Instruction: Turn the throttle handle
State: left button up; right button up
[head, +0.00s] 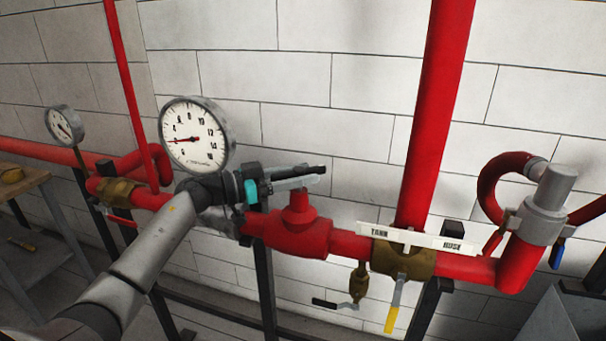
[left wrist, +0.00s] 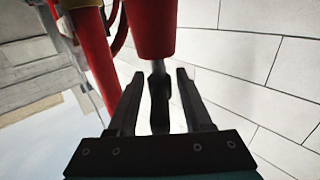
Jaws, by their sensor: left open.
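My left gripper (head: 316,174) reaches in from the left, just above the red valve body (head: 298,232) with its raised cap. Its fingers point right and are open. In the left wrist view, the open fingers (left wrist: 160,78) stand on either side of a dark handle (left wrist: 160,104), with a gap visible on both sides. The handle's narrow stem runs to a red fitting (left wrist: 153,28). I take this as the throttle handle; in the head view the gripper largely hides it. My right gripper is not in view.
A gauge (head: 194,138) stands close behind my left wrist. A thick red pipe (head: 435,110) rises to the right. A brass valve (head: 404,261) with a yellow-tipped lever (head: 392,317) and a white TANK/HOSE label (head: 418,239) sits below it. A white block wall (head: 370,110) stands behind.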

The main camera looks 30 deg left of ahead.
pick_arm(q)
jog(key=shift+w+d, duration=0.2)
jog(key=shift+w, duration=0.05)
grip_shut()
dwell(0.3)
